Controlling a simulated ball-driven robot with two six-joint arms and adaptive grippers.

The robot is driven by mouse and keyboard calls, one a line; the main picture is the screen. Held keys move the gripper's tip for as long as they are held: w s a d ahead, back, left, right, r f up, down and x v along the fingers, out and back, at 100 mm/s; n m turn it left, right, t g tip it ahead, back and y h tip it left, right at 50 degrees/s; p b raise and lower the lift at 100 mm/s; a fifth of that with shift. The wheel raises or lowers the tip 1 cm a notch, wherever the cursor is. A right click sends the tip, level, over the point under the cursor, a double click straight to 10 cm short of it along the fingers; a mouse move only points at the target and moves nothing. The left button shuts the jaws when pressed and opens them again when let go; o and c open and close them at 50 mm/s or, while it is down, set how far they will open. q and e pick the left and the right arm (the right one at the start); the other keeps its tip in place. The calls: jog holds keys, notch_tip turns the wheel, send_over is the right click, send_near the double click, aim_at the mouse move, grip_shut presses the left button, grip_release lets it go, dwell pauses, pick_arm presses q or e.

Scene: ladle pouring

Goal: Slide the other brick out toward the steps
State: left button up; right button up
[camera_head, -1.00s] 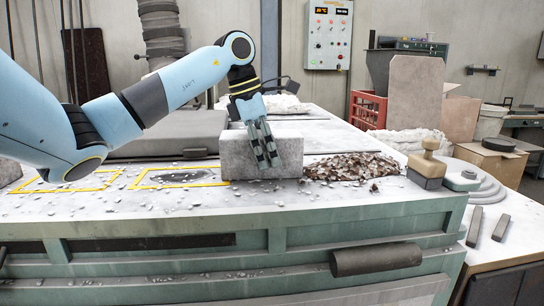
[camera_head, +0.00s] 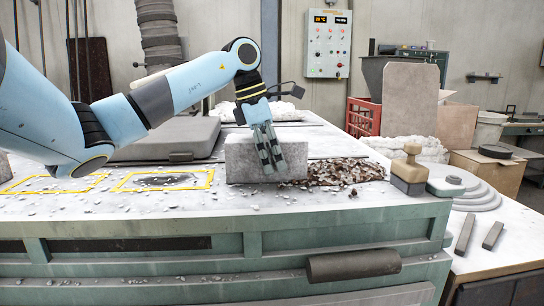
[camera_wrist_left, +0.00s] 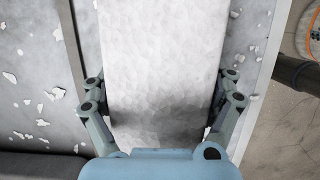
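A pale grey brick (camera_head: 245,160) stands on the bench top, right of the yellow outlines. It fills the middle of the left wrist view (camera_wrist_left: 160,65). My left gripper (camera_head: 270,160) straddles it from above, one finger against its front face; the other is hidden behind it in the head view. In the left wrist view, both fingers lie along its two long sides, seemingly touching. Another grey block (camera_head: 3,168) shows at the far left edge, mostly cut off. A rounded grey stack of steps (camera_head: 465,190) stands at the right. My right gripper is not in view.
A heap of brown and grey chips (camera_head: 345,172) lies right against the brick. A tan-topped block (camera_head: 409,175) stands between it and the stack. Yellow outlines (camera_head: 165,189) and loose chips mark the bench at left. The bench's front edge is close.

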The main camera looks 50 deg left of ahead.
pick_arm(q)
jog(key=shift+o, duration=0.7)
jog(key=v, duration=1.2)
jog(key=shift+f, duration=0.1)
